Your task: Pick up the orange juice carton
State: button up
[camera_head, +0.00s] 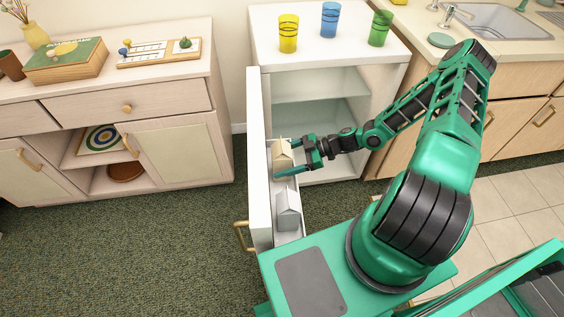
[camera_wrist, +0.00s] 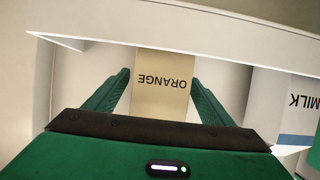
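The orange juice carton (camera_head: 283,157) is tan with a gabled top and stands in the door shelf of the open fridge. In the wrist view the carton (camera_wrist: 162,88) shows the word ORANGE upside down. My gripper (camera_head: 287,159) is at the carton, with its fingers reaching along both sides. In the wrist view the gripper (camera_wrist: 160,82) is open, the carton lies between the fingers, and a gap shows on each side. The carton's lower part is hidden in the wrist view by the gripper body.
A milk carton (camera_wrist: 290,105) stands to the right in the wrist view; it is the grey-white carton (camera_head: 288,212) nearer my base. The open fridge door (camera_head: 256,150) is left of the gripper. Several cups stand on the fridge top (camera_head: 345,47). A wooden cabinet (camera_head: 180,150) is at left.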

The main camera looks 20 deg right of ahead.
jog(key=c, duration=1.5)
jog(key=shift+o, duration=0.2)
jog(key=shift+r, duration=0.15)
